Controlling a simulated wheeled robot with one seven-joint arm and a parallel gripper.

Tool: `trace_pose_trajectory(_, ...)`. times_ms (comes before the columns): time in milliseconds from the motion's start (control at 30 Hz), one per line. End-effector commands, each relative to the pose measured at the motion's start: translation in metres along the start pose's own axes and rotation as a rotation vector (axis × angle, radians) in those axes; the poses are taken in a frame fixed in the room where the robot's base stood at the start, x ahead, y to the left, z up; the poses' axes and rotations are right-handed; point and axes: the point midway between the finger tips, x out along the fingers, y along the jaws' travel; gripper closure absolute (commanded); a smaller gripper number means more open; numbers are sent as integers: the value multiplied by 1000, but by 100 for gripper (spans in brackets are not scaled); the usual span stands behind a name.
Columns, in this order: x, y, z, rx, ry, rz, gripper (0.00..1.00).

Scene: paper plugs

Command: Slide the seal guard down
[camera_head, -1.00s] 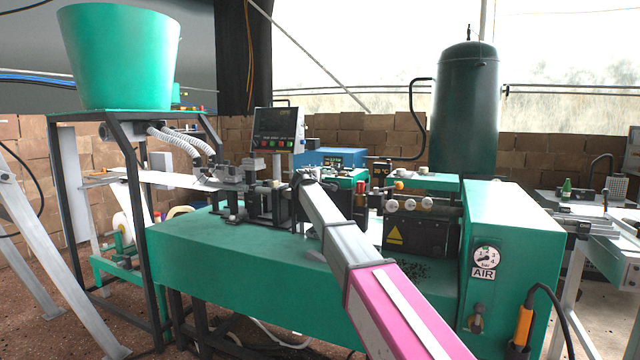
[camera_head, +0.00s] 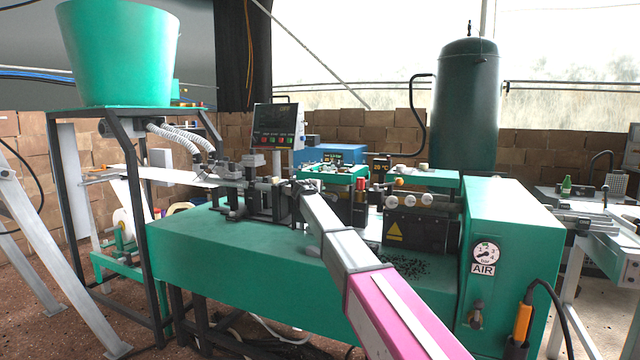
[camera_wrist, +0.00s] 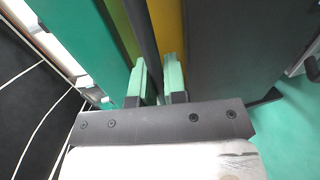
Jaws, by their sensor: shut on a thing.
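My gripper (camera_wrist: 157,75) shows in the wrist view, with two pale green fingertips close together. They are shut on a thin dark grey upright part (camera_wrist: 147,35), which I take to be the seal guard. In the head view my arm reaches to the middle of the green machine (camera_head: 190,250). My gripper's end there is small and dark, among black machine parts. The guard cannot be made out clearly in that view, so its height is hard to tell.
A control panel (camera_head: 278,125) stands behind the work area. A black block with a yellow triangle (camera_head: 420,232) and round knobs sits to the right. A green cabinet with an air gauge (camera_head: 486,253) is at the machine's right end. The front bench top is mostly clear.

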Motion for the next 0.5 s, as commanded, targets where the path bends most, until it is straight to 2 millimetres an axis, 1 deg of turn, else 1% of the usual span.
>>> trace_pose_trajectory(33,1,-6,0,-1,0,-1,100)
trace_pose_trajectory(67,1,-8,0,-1,0,-1,100)
trace_pose_trajectory(333,1,-7,0,0,0,0,100)
trace_pose_trajectory(367,1,-7,0,0,0,0,79)
trace_pose_trajectory(500,1,-7,0,0,0,0,79)
